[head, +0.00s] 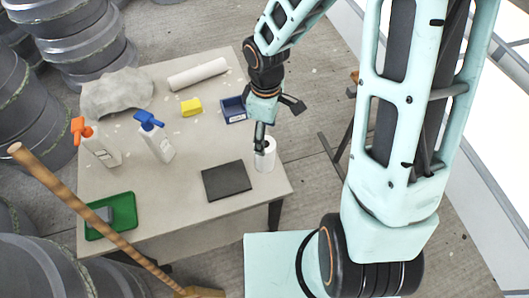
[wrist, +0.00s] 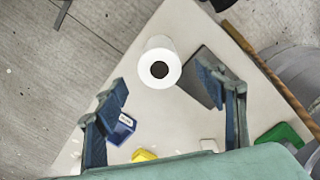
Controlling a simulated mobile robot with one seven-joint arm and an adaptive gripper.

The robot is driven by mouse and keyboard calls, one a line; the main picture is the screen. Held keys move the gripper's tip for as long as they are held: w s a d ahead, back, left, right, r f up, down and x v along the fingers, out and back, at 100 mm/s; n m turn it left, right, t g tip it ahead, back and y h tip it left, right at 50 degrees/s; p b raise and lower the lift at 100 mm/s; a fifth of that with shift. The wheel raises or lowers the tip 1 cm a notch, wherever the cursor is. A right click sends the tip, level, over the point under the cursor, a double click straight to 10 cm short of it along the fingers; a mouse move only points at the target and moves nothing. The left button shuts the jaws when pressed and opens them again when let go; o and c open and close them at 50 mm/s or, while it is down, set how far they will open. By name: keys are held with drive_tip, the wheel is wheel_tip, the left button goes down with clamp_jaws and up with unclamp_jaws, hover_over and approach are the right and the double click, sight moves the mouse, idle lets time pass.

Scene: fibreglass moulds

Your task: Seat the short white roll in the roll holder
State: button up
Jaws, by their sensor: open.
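The short white roll (head: 265,158) stands upright near the table's right front corner. In the wrist view the roll (wrist: 152,47) shows its round end with a dark core hole. My gripper (head: 277,122) is open and empty above the table's right edge; one finger overlaps the roll's top in the head view. In the wrist view the roll lies ahead of my gripper (wrist: 162,88), centred between the spread fingers, not gripped. I cannot identify a roll holder for certain; a small blue open bin (head: 234,117) with a white label stands behind the roll.
A dark flat plate (head: 227,181) lies just left of the roll. A long white roll (head: 198,74), yellow block (head: 191,107), two bottles (head: 158,142) (head: 101,150) and green tray (head: 123,208) share the table (head: 160,225). A wooden pole (head: 70,196) crosses the view in front.

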wheel_tip(320, 180, down, 7)
idle(0.5)
drive_tip(key=shift+w+a+r, duration=0.1)
clamp_jaws()
idle(0.3)
